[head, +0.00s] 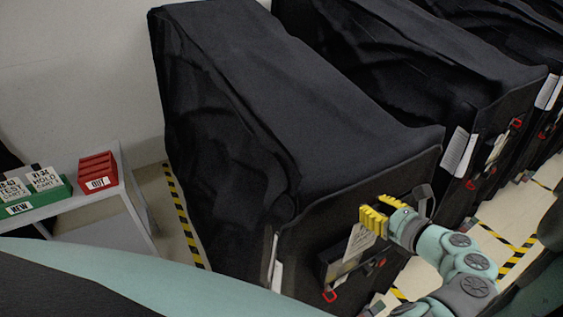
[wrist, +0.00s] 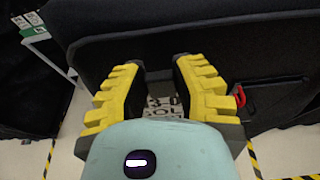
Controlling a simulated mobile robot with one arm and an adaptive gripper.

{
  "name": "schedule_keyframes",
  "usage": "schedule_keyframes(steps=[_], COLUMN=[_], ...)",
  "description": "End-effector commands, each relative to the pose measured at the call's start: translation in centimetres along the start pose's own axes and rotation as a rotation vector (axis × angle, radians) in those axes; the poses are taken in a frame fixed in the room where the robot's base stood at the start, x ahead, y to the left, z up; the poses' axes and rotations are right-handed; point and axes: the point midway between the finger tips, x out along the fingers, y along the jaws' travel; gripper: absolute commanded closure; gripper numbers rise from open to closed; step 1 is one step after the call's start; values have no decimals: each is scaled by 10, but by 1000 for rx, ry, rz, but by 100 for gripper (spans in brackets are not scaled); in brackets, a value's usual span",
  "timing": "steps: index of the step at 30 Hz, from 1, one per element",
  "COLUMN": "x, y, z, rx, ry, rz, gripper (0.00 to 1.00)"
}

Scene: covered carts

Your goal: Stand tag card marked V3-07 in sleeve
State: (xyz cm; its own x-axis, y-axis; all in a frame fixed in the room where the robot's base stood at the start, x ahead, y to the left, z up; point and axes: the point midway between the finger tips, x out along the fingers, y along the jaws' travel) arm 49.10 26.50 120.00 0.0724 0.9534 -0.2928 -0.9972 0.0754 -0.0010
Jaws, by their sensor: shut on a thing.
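My gripper (head: 370,217), with yellow ribbed fingers, is shut on a pale tag card (head: 358,243) at the front of the nearest covered cart. In the wrist view, the card (wrist: 160,106) shows between the fingers (wrist: 160,78) with partial print like "3-0" and "OL"; the full mark is not readable. The black sleeve (head: 334,268) is on the cart's front panel. The card slants, its lower end at the sleeve's top; I cannot tell whether it is inside. A red clip (head: 330,296) hangs below the sleeve and another red piece (wrist: 239,96) shows in the wrist view.
The covered cart (head: 300,120) fills the middle, with more covered carts at right bearing white papers (head: 459,152). Yellow-black tape (head: 183,215) marks the floor.

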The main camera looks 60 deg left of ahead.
Motion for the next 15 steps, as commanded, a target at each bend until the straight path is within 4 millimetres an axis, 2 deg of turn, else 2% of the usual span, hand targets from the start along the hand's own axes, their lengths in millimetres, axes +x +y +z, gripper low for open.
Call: schedule_keyframes(steps=[15], x=[28], y=[0], z=[-6], rx=[-2], ry=[1], rz=[2], gripper=[100])
